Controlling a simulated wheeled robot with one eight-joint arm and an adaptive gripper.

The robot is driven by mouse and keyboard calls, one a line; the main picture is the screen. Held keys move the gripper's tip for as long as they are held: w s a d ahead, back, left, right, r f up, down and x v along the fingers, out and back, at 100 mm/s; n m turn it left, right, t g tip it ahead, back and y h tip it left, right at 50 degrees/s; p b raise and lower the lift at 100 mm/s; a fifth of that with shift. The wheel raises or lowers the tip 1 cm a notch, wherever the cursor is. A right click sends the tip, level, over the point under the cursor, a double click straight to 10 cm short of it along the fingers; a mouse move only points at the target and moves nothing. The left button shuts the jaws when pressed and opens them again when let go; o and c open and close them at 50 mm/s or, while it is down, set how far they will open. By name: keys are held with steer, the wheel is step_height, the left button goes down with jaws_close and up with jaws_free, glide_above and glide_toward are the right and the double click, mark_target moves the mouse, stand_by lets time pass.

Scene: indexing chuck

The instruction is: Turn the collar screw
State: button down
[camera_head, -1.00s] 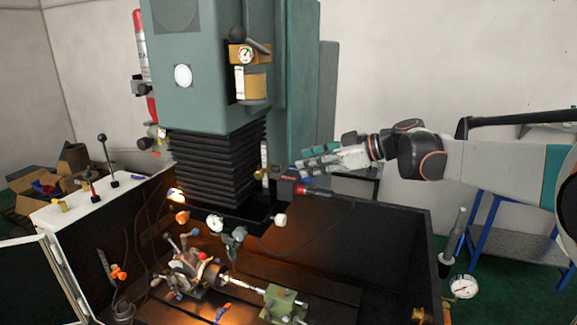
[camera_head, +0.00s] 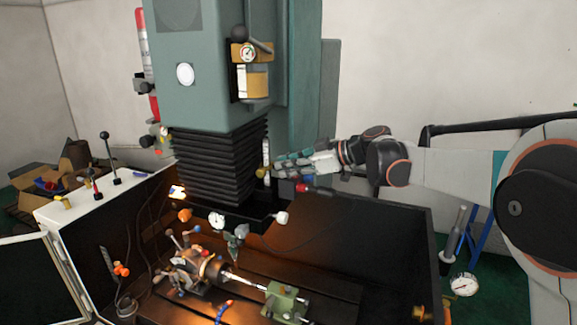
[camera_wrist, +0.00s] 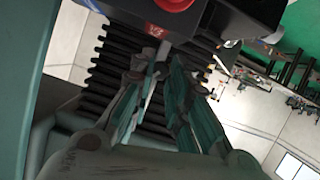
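The indexing chuck (camera_head: 195,268) sits on the machine table at lower left in the head view, with a thin bright shaft (camera_head: 245,281) running right to a green tailstock block (camera_head: 284,300). No part there is clear enough for me to name as the collar screw. A small brass knob (camera_head: 262,172) sits at the spindle head's lower right, beside a pale rod. My gripper (camera_head: 277,166) points left, its tips close to this knob; contact cannot be told.
A dark box with a red knob (camera_head: 302,188) is just below my gripper; its red ring (camera_wrist: 172,3) tops the wrist view. Black bellows (camera_head: 215,165) stand to the left. A dark splash wall (camera_head: 365,225) encloses the table. Clear space lies above my arm.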

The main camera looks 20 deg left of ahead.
stand_by(0.4)
steer(key=m+g, duration=0.1)
steer(key=m+g+b, duration=0.1)
steer(key=m, duration=0.1)
steer(key=shift+w, duration=0.25)
steer(key=shift+w+f+m+g+y+b, duration=0.1)
steer(key=shift+m+g+y+b, duration=0.25)
steer(key=shift+m+g, duration=0.5)
steer(key=shift+m, duration=0.25)
steer(key=c, duration=1.5)
jaws_free()
